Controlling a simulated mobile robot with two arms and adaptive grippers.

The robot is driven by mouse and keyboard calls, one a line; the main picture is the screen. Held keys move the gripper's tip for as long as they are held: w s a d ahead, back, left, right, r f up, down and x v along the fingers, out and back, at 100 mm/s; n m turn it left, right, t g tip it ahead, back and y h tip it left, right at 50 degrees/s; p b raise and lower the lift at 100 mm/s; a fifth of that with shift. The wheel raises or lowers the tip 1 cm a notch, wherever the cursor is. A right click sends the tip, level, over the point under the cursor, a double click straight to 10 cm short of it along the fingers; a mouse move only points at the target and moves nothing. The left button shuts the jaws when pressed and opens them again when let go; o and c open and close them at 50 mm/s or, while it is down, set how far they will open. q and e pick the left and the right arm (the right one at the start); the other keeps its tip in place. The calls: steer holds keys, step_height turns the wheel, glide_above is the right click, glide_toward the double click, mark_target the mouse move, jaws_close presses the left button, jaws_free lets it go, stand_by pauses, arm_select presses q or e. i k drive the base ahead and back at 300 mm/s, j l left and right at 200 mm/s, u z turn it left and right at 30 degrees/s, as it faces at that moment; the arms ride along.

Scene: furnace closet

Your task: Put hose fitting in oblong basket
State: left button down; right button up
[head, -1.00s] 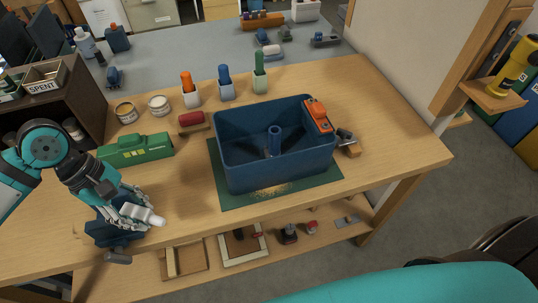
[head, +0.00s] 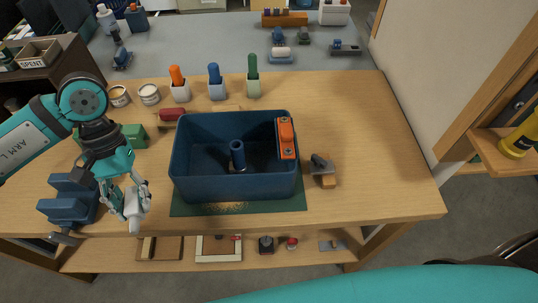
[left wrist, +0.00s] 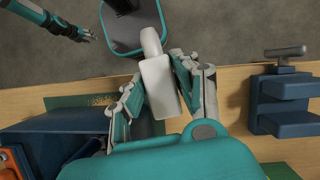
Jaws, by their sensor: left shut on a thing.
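The white hose fitting (head: 134,218) hangs between the fingers of my left gripper (head: 134,203), which is shut on it. In the left wrist view the fitting (left wrist: 158,80) is a pale block with a narrower round end, between both fingers (left wrist: 160,95). The oblong basket (head: 235,190) is a dark blue, open-topped bin on a green mat. My left gripper is just left of its front left corner, apart from it. My right gripper (left wrist: 88,36) shows small at the top left of the left wrist view; its jaw state is unclear.
A blue vise (head: 70,200) stands left of my left gripper. An orange tool (head: 286,138) sits at the basket's right side, and a blue upright cylinder (head: 237,155) is inside. A wood-and-grey tool (head: 322,170) lies to the right. The bench's right part is clear.

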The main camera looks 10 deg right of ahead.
mark_target(250, 164)
steer(key=l+u, duration=0.15)
steer(key=l, duration=0.6)
steer(key=l+u, duration=0.2)
steer(key=l, duration=0.5)
steer(key=k, duration=0.05)
